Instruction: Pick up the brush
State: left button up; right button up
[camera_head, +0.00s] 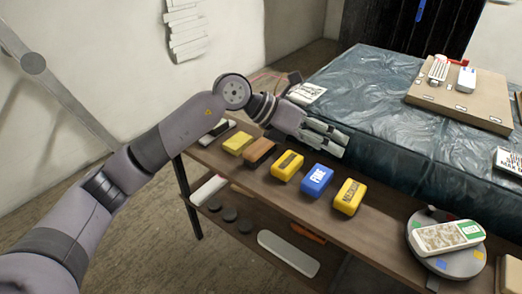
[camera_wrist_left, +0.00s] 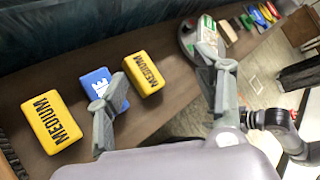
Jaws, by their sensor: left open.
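I cannot make out a brush for certain in either view. My left gripper (camera_head: 335,138) is open and empty above the back edge of the brown bench (camera_head: 385,235). In the left wrist view the open fingers of my left gripper (camera_wrist_left: 163,65) stand wide apart over the bench. A blue block (camera_wrist_left: 100,85) is partly hidden by the left finger, between two yellow blocks marked MEDIUM (camera_wrist_left: 52,125). The same bench row in the head view has a plain brown block (camera_head: 260,152) left of a yellow block (camera_head: 287,166). My right gripper is not seen.
A round grey disc (camera_head: 450,262) carries a white and green pack (camera_head: 448,237). Several small coloured items (camera_wrist_left: 262,13) lie farther along the bench. A lower shelf holds a long pale piece (camera_head: 288,253). A dark covered table (camera_head: 385,120) stands close behind the bench.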

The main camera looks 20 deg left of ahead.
pick_arm(q)
jog(key=w+a+t+y, duration=0.1)
jog(key=w+a+y, duration=0.15)
jog(key=a, duration=0.35)
jog(key=w+a+y, duration=0.2)
jog(key=a+y, duration=0.1)
jog(key=a, duration=0.2)
jog(key=n+y+b, duration=0.2)
jog(key=y, duration=0.2)
send_over(260, 143)
jog(key=s, duration=0.3)
jog(key=f, duration=0.8)
jog(key=shift+w+a+f, duration=0.1)
jog(key=shift+w+a, duration=0.05)
jog(key=shift+a, duration=0.15)
jog(key=shift+x, duration=0.85)
jog(key=b+x, duration=0.1)
jog(key=x, duration=0.1)
jog(key=shift+w+d+f, duration=0.1)
jog(key=shift+w+f, duration=0.1)
jog(key=shift+w, duration=0.05)
jog(key=shift+x, duration=0.9)
jog(key=shift+w, duration=0.1)
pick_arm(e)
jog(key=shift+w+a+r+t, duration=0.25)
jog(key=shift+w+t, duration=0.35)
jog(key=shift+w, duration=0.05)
